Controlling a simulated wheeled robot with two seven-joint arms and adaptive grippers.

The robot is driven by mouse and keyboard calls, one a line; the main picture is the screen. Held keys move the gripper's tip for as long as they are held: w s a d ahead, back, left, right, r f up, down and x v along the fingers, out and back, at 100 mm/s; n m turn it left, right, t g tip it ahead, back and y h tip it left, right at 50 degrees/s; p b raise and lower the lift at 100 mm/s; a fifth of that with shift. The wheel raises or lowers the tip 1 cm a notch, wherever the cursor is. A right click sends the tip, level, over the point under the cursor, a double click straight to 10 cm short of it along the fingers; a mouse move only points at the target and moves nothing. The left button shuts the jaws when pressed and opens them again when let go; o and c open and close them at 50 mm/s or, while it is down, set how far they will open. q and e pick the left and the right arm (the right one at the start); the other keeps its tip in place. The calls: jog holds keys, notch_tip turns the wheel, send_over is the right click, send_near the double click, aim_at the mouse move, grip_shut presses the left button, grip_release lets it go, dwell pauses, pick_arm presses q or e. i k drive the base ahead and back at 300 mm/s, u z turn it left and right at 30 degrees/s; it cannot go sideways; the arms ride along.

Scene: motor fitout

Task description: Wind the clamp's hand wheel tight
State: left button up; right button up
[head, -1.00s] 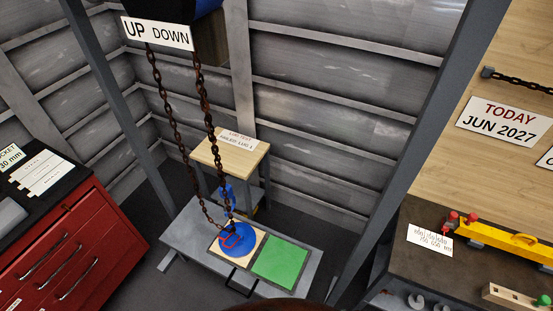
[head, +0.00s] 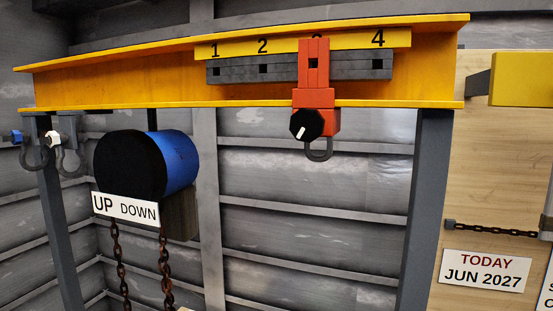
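A red clamp (head: 316,75) hangs on the yellow beam (head: 120,78), under the number 3 position of the numbered strip, whose 3 it mostly covers. A black round knob with a white pointer mark, the hand wheel (head: 306,125), sits at the clamp's lower left front. The pointer slants toward the lower left. A grey shackle (head: 319,153) hangs below the clamp. How tight the clamp sits cannot be told. Neither of my grippers is in view.
A blue and black hoist drum (head: 160,163) hangs left of the clamp, with an UP DOWN sign (head: 125,207) and rusty chains (head: 166,270). Shackles (head: 68,150) hang at the beam's left end. A grey post (head: 427,200) stands right of the clamp. Space below the clamp looks clear.

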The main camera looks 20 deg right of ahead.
aim_at(306, 126)
jog(key=u, duration=0.1)
jog(key=k, duration=0.35)
jog(key=z, duration=0.5)
jog(key=i, duration=0.2)
jog(key=z, duration=0.45)
